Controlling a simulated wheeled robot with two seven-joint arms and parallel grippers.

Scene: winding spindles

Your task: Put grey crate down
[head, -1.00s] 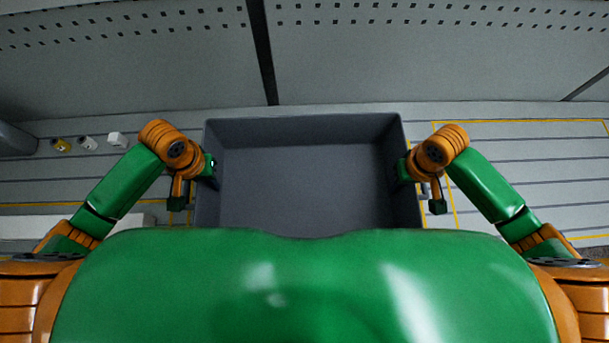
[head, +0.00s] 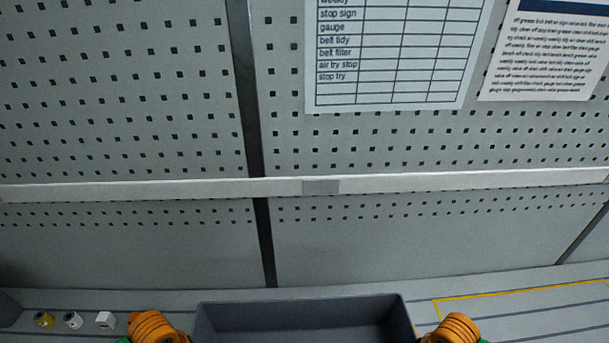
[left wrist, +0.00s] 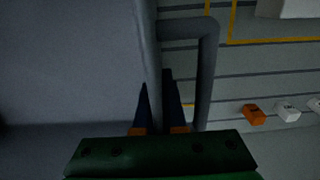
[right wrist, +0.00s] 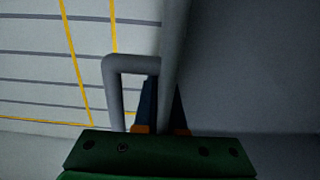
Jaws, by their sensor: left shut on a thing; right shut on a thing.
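The grey crate (head: 300,314) shows at the bottom edge of the head view; only its far part is in frame, and its inside looks empty there. In the left wrist view my left gripper (left wrist: 159,108) is shut on the crate's side wall (left wrist: 149,50), beside a grey bar handle (left wrist: 207,75). In the right wrist view my right gripper (right wrist: 164,108) is shut on the opposite wall (right wrist: 172,50), also beside a handle (right wrist: 108,85). I cannot tell whether the crate's underside touches anything.
A pale slatted surface with a yellow outline (head: 520,296) lies right of the crate. Several small blocks, including a white one (head: 105,320), stand at the left. A grey perforated panel (head: 140,110) with a chart (head: 390,60) rises behind.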

